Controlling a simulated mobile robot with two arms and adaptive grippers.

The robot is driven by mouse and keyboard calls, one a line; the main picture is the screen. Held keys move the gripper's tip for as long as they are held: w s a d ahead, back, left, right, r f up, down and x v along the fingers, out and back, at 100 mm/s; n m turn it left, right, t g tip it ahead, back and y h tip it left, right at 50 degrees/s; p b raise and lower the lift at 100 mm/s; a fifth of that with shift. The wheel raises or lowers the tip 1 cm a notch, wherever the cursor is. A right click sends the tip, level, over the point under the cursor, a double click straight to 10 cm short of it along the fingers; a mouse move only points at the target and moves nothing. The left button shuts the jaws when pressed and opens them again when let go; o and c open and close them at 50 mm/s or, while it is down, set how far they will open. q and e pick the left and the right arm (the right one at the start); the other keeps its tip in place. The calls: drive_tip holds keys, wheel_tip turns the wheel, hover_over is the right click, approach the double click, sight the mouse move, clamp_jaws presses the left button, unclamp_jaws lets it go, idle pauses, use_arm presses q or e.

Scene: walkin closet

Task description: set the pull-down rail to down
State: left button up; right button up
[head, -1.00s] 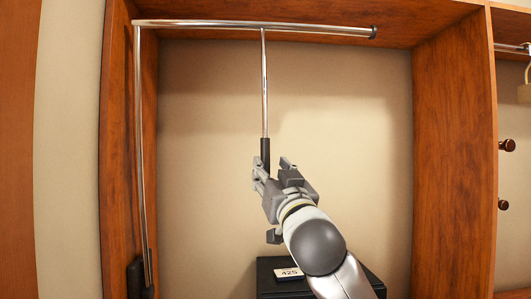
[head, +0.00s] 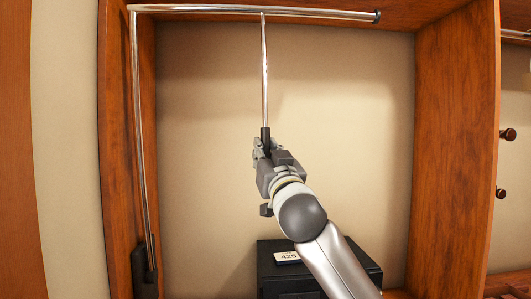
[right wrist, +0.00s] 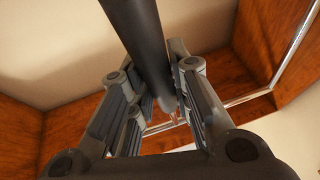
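The pull-down rail (head: 215,8) is a chrome bar high across the closet bay, in the raised position. A thin chrome pull rod (head: 264,75) hangs from its middle and ends in a dark grip (head: 265,133). My right gripper (head: 264,150) is at the lower end of this grip. In the right wrist view the dark grip (right wrist: 143,45) runs down between the fingers of my right gripper (right wrist: 163,115); the fingers look spread, with narrow gaps beside the grip. Contact is hard to tell. My left gripper is not in view.
A chrome side arm (head: 140,140) runs down the left wooden panel to a dark bracket (head: 144,270). A black box (head: 320,268) with a "425" label stands below, behind my right arm. Wooden panels bound the bay; dark knobs (head: 508,134) are at right.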

clamp_jaws()
